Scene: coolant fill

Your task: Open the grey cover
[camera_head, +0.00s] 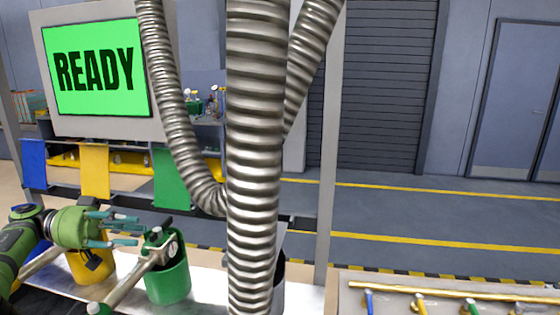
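I cannot make out the grey cover for certain. A grey panel edge (297,243) shows just right of the big metal hose, which hides most of that spot. Blue (34,163), yellow (95,170) and green (172,178) flaps hang in a row below the screen. My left gripper (128,229) is at the lower left, pointing right, with its teal fingers apart and nothing seen between them. It is in front of the yellow container and left of the green container. My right gripper is not in view.
Ribbed metal hoses (254,150) block the middle of the view. A yellow container (92,268) and a green container (168,283) with a metal lever (135,277) stand on the bench. A screen (97,68) reads READY. A panel with coloured handles (420,303) is at lower right.

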